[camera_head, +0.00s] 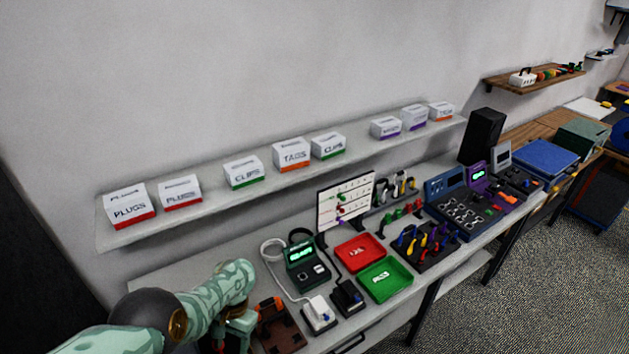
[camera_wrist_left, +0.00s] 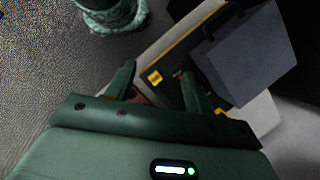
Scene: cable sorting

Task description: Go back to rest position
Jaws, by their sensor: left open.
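My left arm, pale green with a dark joint, comes in at the lower left of the head view. Its gripper (camera_head: 234,328) points down near the front left end of the bench, beside a brown tray-like item (camera_head: 278,325), and is partly cut off by the frame's edge. In the left wrist view the two dark green fingers of my left gripper (camera_wrist_left: 160,82) stand apart with nothing held between them. Beyond them are a black and yellow item (camera_wrist_left: 180,62) and a grey box (camera_wrist_left: 245,55). My right gripper is in neither view.
The bench holds a red tray (camera_head: 342,262), a green tray (camera_head: 368,292), a tester (camera_head: 306,268) with a green display, and a cable rack (camera_head: 420,258). A white wall shelf (camera_head: 210,208) carries labelled boxes. Open carpeted floor (camera_head: 540,280) lies at the right.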

